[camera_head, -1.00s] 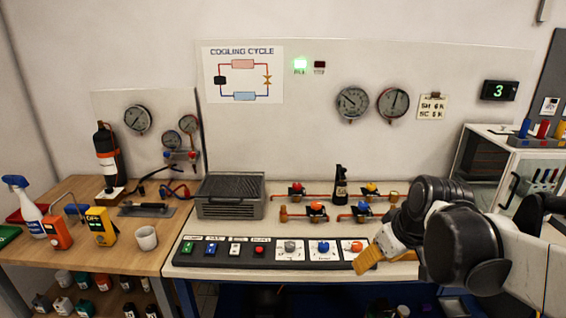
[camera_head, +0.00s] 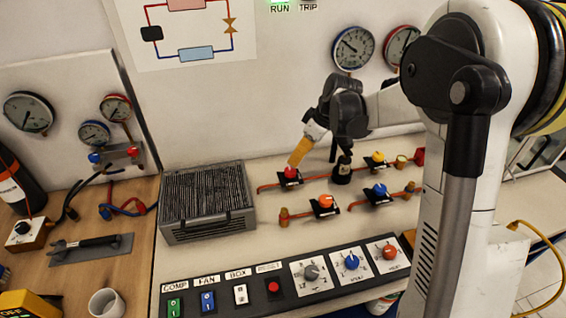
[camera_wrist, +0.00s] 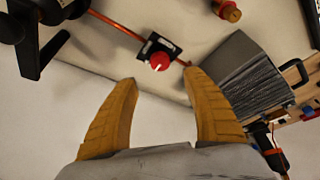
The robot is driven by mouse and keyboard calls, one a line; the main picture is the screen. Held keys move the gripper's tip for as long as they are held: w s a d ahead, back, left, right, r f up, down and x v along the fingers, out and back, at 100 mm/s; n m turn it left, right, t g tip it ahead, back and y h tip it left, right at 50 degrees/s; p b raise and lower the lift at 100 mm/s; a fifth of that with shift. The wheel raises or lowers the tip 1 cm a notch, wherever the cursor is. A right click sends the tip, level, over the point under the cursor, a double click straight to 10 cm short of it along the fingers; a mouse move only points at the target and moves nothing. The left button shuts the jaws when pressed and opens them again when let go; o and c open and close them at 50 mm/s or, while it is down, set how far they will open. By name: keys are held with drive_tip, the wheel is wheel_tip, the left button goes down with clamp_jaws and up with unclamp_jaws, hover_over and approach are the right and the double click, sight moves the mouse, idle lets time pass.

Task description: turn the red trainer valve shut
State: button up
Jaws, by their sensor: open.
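The red valve (camera_head: 291,173) has a round red knob on a black plate, on the copper pipe at the back left of the valve group. In the wrist view its knob (camera_wrist: 160,61) shows a white pointer mark. My gripper (camera_head: 294,160) comes down from the upper right, its yellow fingers close to the knob. In the wrist view my gripper (camera_wrist: 161,78) is open, and the knob appears between and just beyond the fingertips. I see no clear contact. In the head view the fingers partly cover the knob.
Orange (camera_head: 325,201), yellow (camera_head: 378,157) and blue (camera_head: 379,190) valves stand nearby. A switch panel (camera_head: 328,294) lies in front. Bare bench separates it from the valves.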

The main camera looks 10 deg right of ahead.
sight(291, 170)
drive_tip(key=b+x, duration=0.3)
drive_tip(key=x, duration=0.6)
drive_tip(key=shift+a+f, duration=0.1)
drive_tip(key=shift+f, duration=0.15)
drive_tip(key=c, duration=1.2)
